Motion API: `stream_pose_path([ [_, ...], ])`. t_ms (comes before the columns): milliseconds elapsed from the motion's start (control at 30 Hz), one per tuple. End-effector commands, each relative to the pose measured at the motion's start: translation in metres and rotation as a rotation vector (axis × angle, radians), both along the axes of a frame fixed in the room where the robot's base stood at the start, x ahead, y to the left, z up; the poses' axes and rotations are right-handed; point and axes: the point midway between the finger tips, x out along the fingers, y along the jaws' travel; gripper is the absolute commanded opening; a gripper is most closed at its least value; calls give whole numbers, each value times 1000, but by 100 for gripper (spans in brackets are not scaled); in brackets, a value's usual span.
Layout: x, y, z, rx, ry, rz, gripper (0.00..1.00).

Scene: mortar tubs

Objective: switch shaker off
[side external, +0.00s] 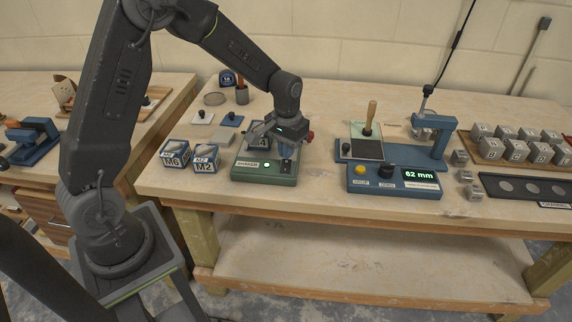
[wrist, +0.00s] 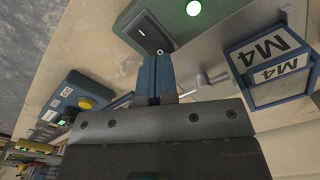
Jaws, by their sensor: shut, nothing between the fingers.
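The green shaker (side external: 255,170) stands on the bench, with its label and a lit green light on the front. In the wrist view the shaker (wrist: 213,22) shows its light lit and a black rocker switch (wrist: 147,32) with I and O marks. A tub marked M4 (wrist: 268,65) sits on the shaker, beside a metal clamp lever; my arm partly hides the tub (side external: 257,134) in the side view. My gripper (side external: 287,158) is shut and empty, pointing down over the switch end. Its blue fingertips (wrist: 156,62) are close by the O end; contact cannot be told.
Tubs M6 (side external: 175,155) and M2 (side external: 206,158) stand left of the shaker. A blue gauge (side external: 395,182) reading 62 mm stands to the right, with a gap between. Grey cubes (side external: 515,150) sit on a tray at far right.

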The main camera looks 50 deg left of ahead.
Motion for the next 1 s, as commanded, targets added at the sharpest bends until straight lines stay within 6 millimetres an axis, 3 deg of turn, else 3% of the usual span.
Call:
stream_pose_path([
  [1000,0,0,-15,0,1,0,0],
])
